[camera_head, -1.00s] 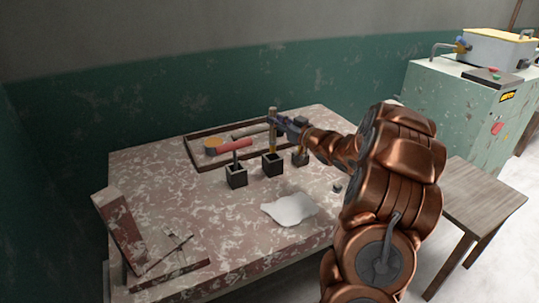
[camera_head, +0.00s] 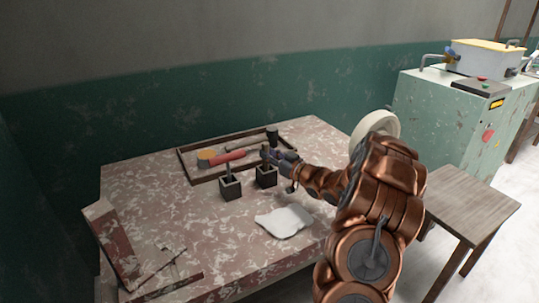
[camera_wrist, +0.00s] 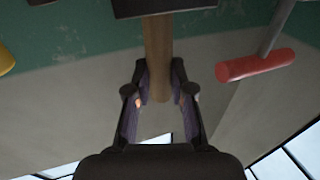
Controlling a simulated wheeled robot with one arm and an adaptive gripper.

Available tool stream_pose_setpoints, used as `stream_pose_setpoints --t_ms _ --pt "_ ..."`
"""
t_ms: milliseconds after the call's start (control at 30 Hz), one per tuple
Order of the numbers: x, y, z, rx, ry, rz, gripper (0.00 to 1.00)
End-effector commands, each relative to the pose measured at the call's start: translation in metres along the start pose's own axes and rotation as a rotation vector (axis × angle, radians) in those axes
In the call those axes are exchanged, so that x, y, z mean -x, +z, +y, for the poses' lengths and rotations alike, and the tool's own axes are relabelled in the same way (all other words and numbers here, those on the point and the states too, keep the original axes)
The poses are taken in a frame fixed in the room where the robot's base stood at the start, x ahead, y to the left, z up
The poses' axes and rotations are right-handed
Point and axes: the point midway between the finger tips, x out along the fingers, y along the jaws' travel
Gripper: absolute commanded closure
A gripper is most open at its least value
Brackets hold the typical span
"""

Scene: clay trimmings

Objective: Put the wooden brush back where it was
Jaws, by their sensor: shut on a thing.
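The wooden brush (camera_wrist: 157,45) shows in the wrist view as a plain tan handle. My gripper (camera_wrist: 160,90) is shut on its end, one finger on each side. The other end of the handle meets a dark square holder (camera_wrist: 165,8). In the head view my gripper (camera_head: 270,154) is low over the middle black holder (camera_head: 266,178), and the brush is mostly hidden by the fingers. It looks upright in that holder; how deep it sits cannot be seen.
Left of it, another black holder (camera_head: 230,189) carries a tool with a red handle (camera_head: 223,159). A wooden-framed tray (camera_head: 190,172) lies behind. A yellow piece (camera_wrist: 5,60) is near my gripper. A white patch (camera_head: 284,222) lies in front; the table's left middle is clear.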

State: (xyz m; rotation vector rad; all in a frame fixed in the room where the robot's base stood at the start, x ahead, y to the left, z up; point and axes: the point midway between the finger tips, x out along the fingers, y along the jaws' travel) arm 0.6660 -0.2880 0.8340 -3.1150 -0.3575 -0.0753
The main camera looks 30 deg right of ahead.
Motion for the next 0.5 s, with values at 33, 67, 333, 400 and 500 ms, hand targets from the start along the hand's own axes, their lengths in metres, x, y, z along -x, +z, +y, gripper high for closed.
stream_pose_setpoints --t_ms 33,67,333,400,500 --pt "0.0001 0.0006 0.0002 0.0 0.0 0.0 1.0" --pt "0.0002 0.0013 0.0002 0.0 0.001 0.0 1.0" --pt "0.0003 0.0022 0.0004 0.0 0.001 0.0 0.57" --pt "0.0003 0.0023 0.0004 0.0 0.001 0.0 0.53" --pt "0.0003 0.0023 0.0003 -0.001 0.001 0.0 0.53"
